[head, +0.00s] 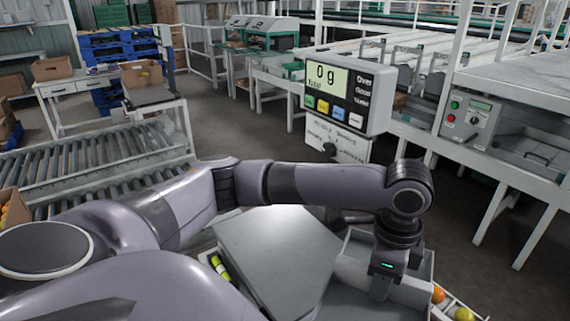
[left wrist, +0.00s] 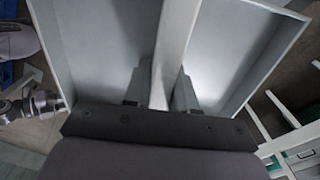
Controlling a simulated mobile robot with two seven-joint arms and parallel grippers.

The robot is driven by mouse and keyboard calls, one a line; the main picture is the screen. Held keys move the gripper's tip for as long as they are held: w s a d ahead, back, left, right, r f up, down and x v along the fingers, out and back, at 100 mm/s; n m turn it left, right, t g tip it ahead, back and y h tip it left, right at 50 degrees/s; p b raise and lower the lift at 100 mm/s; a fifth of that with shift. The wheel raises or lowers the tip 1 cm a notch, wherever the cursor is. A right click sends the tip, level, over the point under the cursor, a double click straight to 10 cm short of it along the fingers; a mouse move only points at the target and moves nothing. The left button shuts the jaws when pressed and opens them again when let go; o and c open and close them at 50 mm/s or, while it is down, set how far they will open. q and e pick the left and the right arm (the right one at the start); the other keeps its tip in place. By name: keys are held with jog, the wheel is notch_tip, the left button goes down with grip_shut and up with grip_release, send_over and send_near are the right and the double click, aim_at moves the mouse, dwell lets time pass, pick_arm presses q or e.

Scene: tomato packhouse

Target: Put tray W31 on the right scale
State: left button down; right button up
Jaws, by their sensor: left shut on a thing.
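A grey tray (head: 357,247) with a raised middle bar is held at the right of the head view. My left gripper (head: 385,285) reaches down into it from above. In the left wrist view the tray (left wrist: 95,45) looks empty, and the fingers of my left gripper (left wrist: 158,92) are closed on its middle bar (left wrist: 172,45). No tray label is readable. A flat grey plate (head: 270,245) lies left of the tray, below a scale display (head: 340,90) reading 0 g. I cannot tell whether the tray touches anything below. My right gripper is not in view.
Orange and yellow tomatoes (head: 438,295) lie in a holder right of the tray. Yellow-green produce (head: 220,270) lies at the plate's left edge. A roller conveyor (head: 90,160) stands at left and a machine with a control box (head: 470,122) at right.

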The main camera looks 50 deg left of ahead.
pick_arm(q)
jog(key=n, duration=0.3)
jog(key=a+n, duration=0.1)
jog(key=n, duration=0.3)
jog(key=shift+s+r, duration=0.1)
jog(key=shift+s, duration=0.05)
jog(key=n, duration=0.2)
jog(key=a+n, duration=0.1)
jog(key=n, duration=0.2)
jog(key=shift+s+r, duration=0.15)
jog(key=shift+a+n, duration=0.1)
jog(key=shift+n, duration=0.5)
